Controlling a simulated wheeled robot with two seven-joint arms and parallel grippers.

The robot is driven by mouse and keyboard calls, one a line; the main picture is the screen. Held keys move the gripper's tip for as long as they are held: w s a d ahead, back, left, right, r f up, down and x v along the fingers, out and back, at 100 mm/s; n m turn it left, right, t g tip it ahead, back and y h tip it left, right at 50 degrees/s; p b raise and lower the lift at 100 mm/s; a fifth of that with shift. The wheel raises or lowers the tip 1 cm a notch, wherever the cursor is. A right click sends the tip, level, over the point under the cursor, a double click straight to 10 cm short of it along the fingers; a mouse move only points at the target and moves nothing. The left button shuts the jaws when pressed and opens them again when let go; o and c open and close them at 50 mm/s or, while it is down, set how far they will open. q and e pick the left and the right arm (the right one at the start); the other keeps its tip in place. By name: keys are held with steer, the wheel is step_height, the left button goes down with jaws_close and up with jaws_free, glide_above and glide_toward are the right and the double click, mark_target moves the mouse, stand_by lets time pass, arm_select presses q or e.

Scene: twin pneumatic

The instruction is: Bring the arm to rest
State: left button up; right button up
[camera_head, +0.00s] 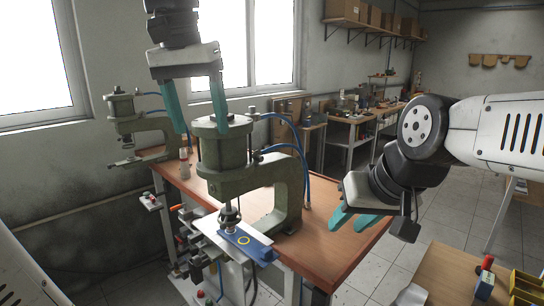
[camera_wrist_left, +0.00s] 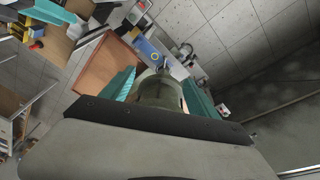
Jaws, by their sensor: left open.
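My left gripper (camera_head: 202,130) hangs from above in the head view with its two teal fingers apart and nothing held between them. It is at the near green pneumatic press (camera_head: 245,175), with the fingertips around the level of the press's cylinder top. In the left wrist view the fingers (camera_wrist_left: 160,88) stand either side of the press's round head (camera_wrist_left: 160,92); whether they touch it cannot be told. A blue fixture (camera_head: 246,245) lies under the press ram.
The wooden table (camera_head: 335,240) carries the near press, and a second press (camera_head: 135,125) stands behind at the left. Blue hoses (camera_head: 300,150) loop beside the near press. A wooden bench (camera_head: 450,270) with small boxes (camera_head: 525,285) stands at the lower right. Open tiled floor lies between.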

arm_select(q)
steer(key=s+f+n+t, duration=0.1)
steer(key=s+f+t, duration=0.1)
steer(key=f, duration=0.6)
steer(key=s+a+f+t+h, duration=0.1)
steer(key=s+f, duration=0.3)
steer(key=f, duration=0.5)
steer(key=shift+s+f+n+t, duration=0.15)
steer(key=shift+f+n+t, duration=0.15)
steer(key=shift+n+t, duration=0.15)
stand_by(1.4)
